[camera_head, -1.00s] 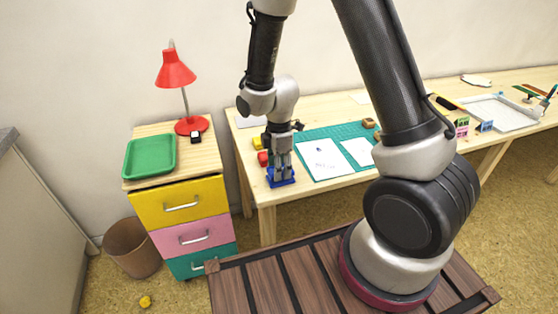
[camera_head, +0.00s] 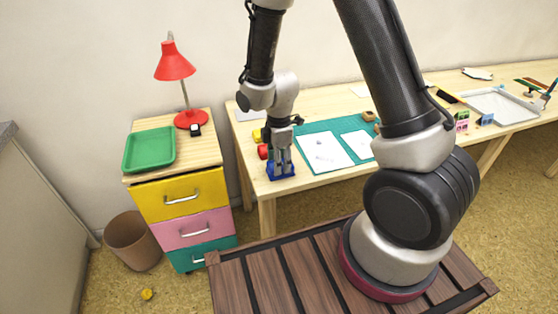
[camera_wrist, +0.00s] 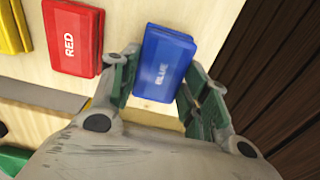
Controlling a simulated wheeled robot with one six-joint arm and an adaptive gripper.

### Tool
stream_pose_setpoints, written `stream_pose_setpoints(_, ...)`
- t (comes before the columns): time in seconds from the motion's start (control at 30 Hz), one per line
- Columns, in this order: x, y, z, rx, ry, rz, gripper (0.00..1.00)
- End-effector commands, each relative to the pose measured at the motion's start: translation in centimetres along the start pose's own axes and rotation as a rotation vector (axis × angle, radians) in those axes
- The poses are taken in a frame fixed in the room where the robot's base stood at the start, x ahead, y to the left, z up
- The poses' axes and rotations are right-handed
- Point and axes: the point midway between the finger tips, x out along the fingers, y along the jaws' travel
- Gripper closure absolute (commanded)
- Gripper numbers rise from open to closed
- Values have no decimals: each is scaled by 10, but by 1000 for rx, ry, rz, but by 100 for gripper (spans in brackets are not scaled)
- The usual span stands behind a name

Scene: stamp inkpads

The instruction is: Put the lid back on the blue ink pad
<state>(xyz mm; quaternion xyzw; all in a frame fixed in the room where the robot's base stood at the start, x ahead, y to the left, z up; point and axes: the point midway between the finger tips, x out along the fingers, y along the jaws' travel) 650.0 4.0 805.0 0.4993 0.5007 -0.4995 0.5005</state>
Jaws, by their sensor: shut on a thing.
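The blue ink pad's lid, marked BLUE (camera_wrist: 165,65), lies between the fingers of my gripper (camera_wrist: 157,85) in the wrist view. My gripper is shut on it, with one finger along each long side. In the head view my gripper (camera_head: 281,168) points down at the front left corner of the table, with the blue pad (camera_head: 289,176) at its fingertips. The lid covers whatever is under it, so I cannot tell whether it sits fully on the pad's base.
A red ink pad (camera_wrist: 73,38) and a yellow one (camera_wrist: 14,27) lie left of the blue one. A green cutting mat (camera_head: 310,129) with white sheets (camera_head: 326,151) is to the right. A drawer unit (camera_head: 180,200) with a green tray (camera_head: 150,150) stands left.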

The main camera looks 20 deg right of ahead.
Motion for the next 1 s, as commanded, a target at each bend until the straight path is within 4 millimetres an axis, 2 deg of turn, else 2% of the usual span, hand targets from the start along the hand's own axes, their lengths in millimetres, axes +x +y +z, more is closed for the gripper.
stream_pose_setpoints(1.0,6,0,0,0,0,0,67)
